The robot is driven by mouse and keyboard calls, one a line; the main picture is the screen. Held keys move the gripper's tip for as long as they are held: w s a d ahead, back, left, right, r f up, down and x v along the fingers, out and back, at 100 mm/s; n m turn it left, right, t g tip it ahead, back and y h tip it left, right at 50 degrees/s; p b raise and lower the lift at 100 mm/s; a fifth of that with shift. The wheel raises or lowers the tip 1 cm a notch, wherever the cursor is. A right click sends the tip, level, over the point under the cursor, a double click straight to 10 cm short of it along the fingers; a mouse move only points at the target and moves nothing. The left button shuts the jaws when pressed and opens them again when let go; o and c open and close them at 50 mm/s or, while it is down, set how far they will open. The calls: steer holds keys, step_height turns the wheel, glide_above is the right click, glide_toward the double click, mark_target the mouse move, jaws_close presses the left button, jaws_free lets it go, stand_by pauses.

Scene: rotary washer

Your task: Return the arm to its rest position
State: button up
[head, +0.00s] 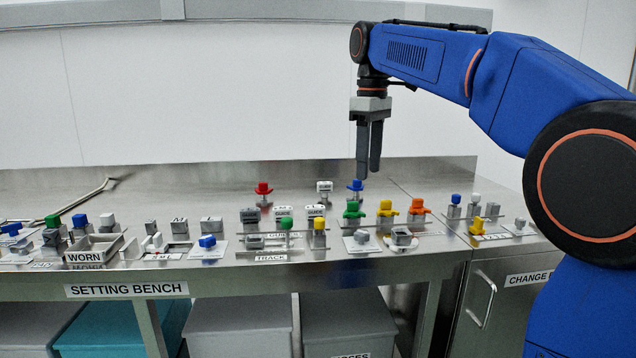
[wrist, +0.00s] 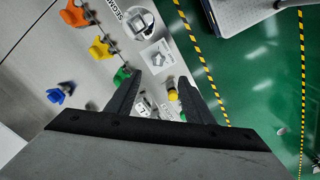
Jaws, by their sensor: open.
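My blue arm reaches in from the right in the head view, and my gripper (head: 369,170) points down above the back part of the steel setting bench (head: 120,178).
Red (head: 264,188), yellow (head: 389,208) and orange (head: 420,206) pieces stand on the bench nearby. A tray marked WORN (head: 85,258) sits at the left. A bent rod (head: 90,195) lies at the back left. Grey bins (head: 238,325) stand below. The air above the bench is clear.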

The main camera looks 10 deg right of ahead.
steer(key=s+d+f+m+t, duration=0.1)
steer(key=s+d+f+m, duration=0.2)
steer(key=s+f, duration=0.7)
steer(key=s+d+f+m+t, duration=0.2)
steer(key=s+d+f+m, duration=0.1)
steer(key=s+f, duration=0.7)
steer(key=s+d+f+m+t, duration=0.1)
steer(key=s+d+f+m, duration=0.2)
steer(key=s+f, duration=0.8)
steer(key=shift+f+m+t, duration=0.3)
steer(key=shift+m, duration=0.3)
